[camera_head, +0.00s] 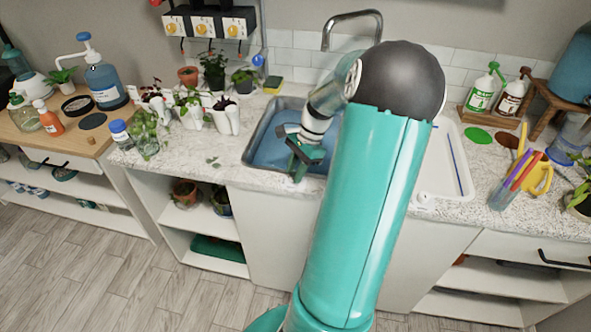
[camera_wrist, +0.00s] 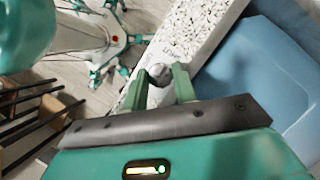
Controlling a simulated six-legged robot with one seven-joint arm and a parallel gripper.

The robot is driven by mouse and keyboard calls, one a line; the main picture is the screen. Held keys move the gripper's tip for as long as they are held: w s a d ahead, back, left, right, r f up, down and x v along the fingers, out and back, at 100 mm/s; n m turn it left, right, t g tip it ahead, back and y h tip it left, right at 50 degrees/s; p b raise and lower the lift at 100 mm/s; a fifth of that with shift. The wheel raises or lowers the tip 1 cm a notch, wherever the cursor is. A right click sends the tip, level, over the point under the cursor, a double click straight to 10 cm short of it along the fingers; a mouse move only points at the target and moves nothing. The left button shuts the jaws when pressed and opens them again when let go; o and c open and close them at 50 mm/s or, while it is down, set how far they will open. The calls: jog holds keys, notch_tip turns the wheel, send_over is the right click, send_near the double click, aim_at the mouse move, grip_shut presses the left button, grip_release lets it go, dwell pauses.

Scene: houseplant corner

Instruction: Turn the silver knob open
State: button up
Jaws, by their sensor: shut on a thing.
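The silver knob (camera_wrist: 160,72) is a small rounded metal piece at the counter's front edge in the wrist view. My gripper (camera_wrist: 162,80) has its two green fingers on either side of the knob and is shut on it. In the head view my gripper (camera_head: 299,165) is at the counter's front edge, by the sink's left front corner. The knob cannot be made out there, hidden by my gripper. Small dark lettering is on the counter beside the knob, too small to read surely.
The sink (camera_head: 262,150) with a blue basin lies just behind my gripper, with a curved faucet (camera_head: 350,15) above it. Potted plants (camera_head: 225,115) stand on the counter to the left. A cup of tools (camera_head: 503,193) stands at the right. Open shelves (camera_head: 205,220) are below.

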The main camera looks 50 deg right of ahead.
jog(key=n+g, duration=0.1)
jog(key=n, duration=0.3)
jog(key=shift+w+n+g, duration=0.2)
jog(key=shift+n+g, duration=0.1)
jog(key=shift+g, duration=0.1)
jog(key=n, duration=0.2)
jog(key=n+g, duration=0.1)
jog(key=n, duration=0.1)
jog(key=shift+w+n+g, duration=0.1)
jog(key=shift+n+g, duration=0.2)
jog(key=n+g+h, duration=0.1)
jog(key=n, duration=0.3)
jog(key=shift+w+a+n, duration=0.1)
jog(key=shift+n, duration=0.2)
jog(key=shift+n+g+h, duration=0.6)
jog(key=shift+n+h, duration=0.1)
jog(key=shift+n, duration=1.3)
jog(key=o, duration=1)
jog(key=shift+c, duration=0.2)
jog(key=shift+r, duration=0.1)
